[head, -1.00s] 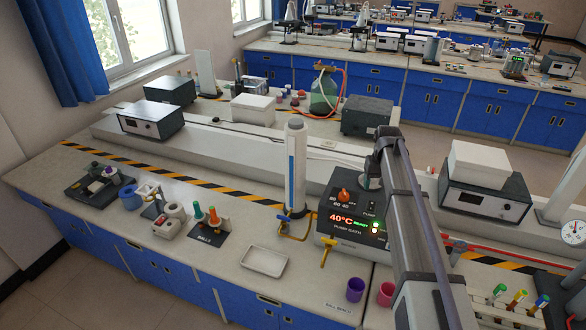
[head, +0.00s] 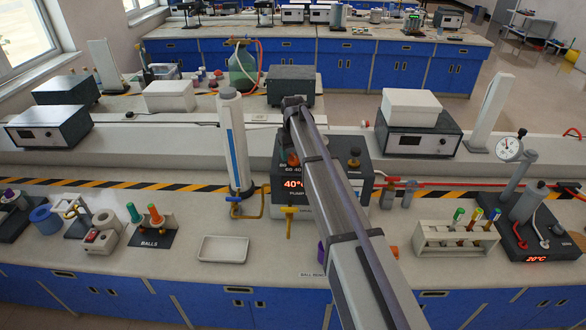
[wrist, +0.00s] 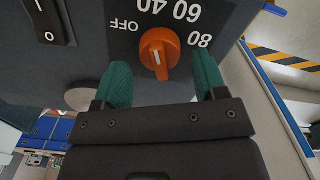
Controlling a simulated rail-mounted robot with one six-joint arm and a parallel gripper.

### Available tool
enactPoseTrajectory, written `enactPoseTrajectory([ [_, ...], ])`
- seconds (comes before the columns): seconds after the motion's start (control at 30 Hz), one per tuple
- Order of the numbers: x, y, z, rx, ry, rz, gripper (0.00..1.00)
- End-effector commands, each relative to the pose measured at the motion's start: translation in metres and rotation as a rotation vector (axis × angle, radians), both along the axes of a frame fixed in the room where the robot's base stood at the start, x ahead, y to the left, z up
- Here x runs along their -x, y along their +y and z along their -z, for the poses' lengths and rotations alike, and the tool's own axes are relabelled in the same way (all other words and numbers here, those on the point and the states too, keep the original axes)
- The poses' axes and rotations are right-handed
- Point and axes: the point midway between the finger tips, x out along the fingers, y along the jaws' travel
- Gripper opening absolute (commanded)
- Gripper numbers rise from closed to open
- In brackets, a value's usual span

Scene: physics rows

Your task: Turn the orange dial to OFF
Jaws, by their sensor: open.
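The orange dial (wrist: 158,53) is on the dark panel in the wrist view, with OFF, 40, 60 and 80 printed around it. Its white mark points roughly towards 40. My gripper (wrist: 162,64) is open, with one teal finger on each side of the dial. I cannot tell whether either finger touches it. In the head view the dial (head: 293,160) shows on the pump bath (head: 358,180), partly behind my arm. The red display (head: 293,184) reads 40°C. My gripper is not clearly visible there.
A black rocker switch (wrist: 47,20) is beside the dial labels. A tall white cylinder (head: 233,145) and a yellow-handled valve (head: 289,212) stand left of and in front of the bath. A white tray (head: 223,249) lies on the bench. A tube rack (head: 455,240) is right.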

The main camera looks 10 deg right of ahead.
Motion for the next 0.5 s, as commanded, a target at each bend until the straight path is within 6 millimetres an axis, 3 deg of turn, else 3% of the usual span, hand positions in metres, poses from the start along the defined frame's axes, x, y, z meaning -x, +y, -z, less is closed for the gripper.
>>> enactPoseTrajectory([
  [0.03,0.0000,0.0001,0.0144,0.000,0.000,0.000,0.65],
  [0.07,0.0000,0.0001,0.0159,0.000,0.000,0.000,0.65],
  [0.33,0.0000,0.0001,0.0135,0.000,0.000,0.000,0.65],
  [0.5,0.0000,0.0001,0.0134,0.000,0.000,0.000,0.50],
])
